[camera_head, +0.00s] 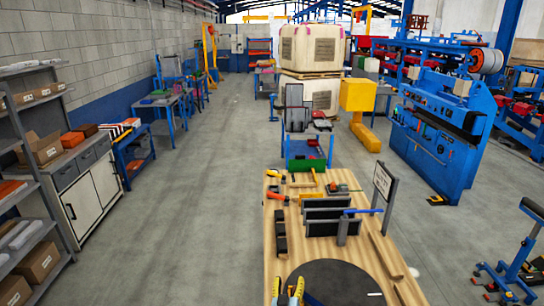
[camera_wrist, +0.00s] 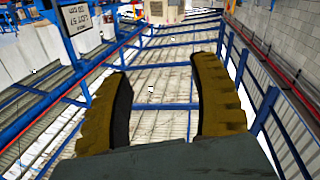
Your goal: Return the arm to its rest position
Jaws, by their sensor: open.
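My gripper (camera_head: 287,288) shows at the bottom edge of the head view, over the left front part of the wooden workbench (camera_head: 348,178). Its two yellow fingers are apart, and I see nothing held there. In the wrist view the two ribbed yellow-brown fingers of my gripper (camera_wrist: 163,100) are spread wide with an empty gap between them. Beyond the gap are roof panels and blue beams (camera_wrist: 157,64). Most of my arm is out of view.
Dark upright panels (camera_head: 330,209) stand on the bench beside a small sign (camera_head: 382,181). A dark round disc (camera_head: 335,284) lies at its front. An orange-handled tool (camera_head: 277,196) lies at the left edge. Shelves (camera_head: 30,130) line the left wall, with clear floor (camera_head: 190,215) between.

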